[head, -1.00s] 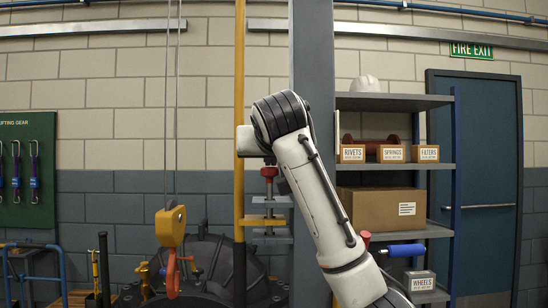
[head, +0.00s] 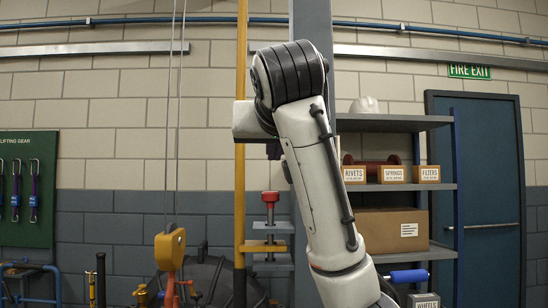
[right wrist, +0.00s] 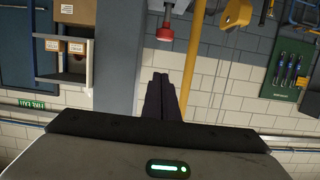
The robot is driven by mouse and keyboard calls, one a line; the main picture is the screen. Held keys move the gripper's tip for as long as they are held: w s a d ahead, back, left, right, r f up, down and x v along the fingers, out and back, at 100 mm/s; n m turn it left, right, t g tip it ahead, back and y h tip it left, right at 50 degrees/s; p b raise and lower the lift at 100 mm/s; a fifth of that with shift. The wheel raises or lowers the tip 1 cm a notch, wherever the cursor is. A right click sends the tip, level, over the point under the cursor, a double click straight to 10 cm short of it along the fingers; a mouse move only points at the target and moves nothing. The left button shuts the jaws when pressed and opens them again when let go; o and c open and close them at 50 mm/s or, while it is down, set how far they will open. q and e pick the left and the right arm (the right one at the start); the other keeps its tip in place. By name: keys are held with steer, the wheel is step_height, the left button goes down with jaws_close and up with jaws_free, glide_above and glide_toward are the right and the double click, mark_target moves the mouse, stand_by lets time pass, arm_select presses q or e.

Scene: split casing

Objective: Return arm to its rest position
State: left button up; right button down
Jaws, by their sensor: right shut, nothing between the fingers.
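My white right arm (head: 322,190) rises from the bottom in the head view and bends at a black joint near the blue-grey column. Its white wrist end points left in front of the yellow pole, and its fingers are mostly hidden there. In the right wrist view the dark fingers of my right gripper (right wrist: 160,80) are together and empty, with nothing touching them. My left gripper is not in view.
A yellow hook block (head: 170,250) hangs on cables at left, above a dark round casing (head: 210,278). A red-topped clamp (head: 270,205) stands beside the yellow pole (head: 240,170). Shelves (head: 395,122) with boxes stand right of the column (head: 310,25).

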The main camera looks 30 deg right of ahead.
stand_by(0.4)
steer(key=w+a+f+n+g+y, duration=0.1)
steer(key=w+a+f+n+y, duration=0.1)
steer(key=f, duration=1.3)
steer(key=w+a+f+n+g+y, duration=0.1)
steer(key=w+a+f+n+g, duration=0.15)
steer(key=f, duration=1.35)
steer(key=s+f+n+g+y, duration=0.1)
steer(key=s+f, duration=0.3)
steer(key=f, duration=0.6)
steer(key=s+f+n+g+y, duration=0.1)
steer(key=s+f, duration=0.3)
steer(key=f, duration=0.7)
steer(key=s+a+f+g+y, duration=0.1)
steer(key=s+f+g, duration=0.1)
steer(key=s+f, duration=0.55)
steer(key=s+a+f+g, duration=0.1)
steer(key=s+f, duration=0.3)
steer(key=s, duration=0.7)
steer(key=s+f+g+y, duration=0.1)
steer(key=s+f+g, duration=0.1)
steer(key=s+f, duration=0.5)
steer(key=w+a+f+t+y, duration=0.1)
steer(key=a+f+t, duration=0.4)
steer(key=f, duration=0.5)
steer(key=shift+a+f+n+y, duration=0.25)
steer(key=shift+f+n+y, duration=0.15)
steer(key=shift+y, duration=0.3)
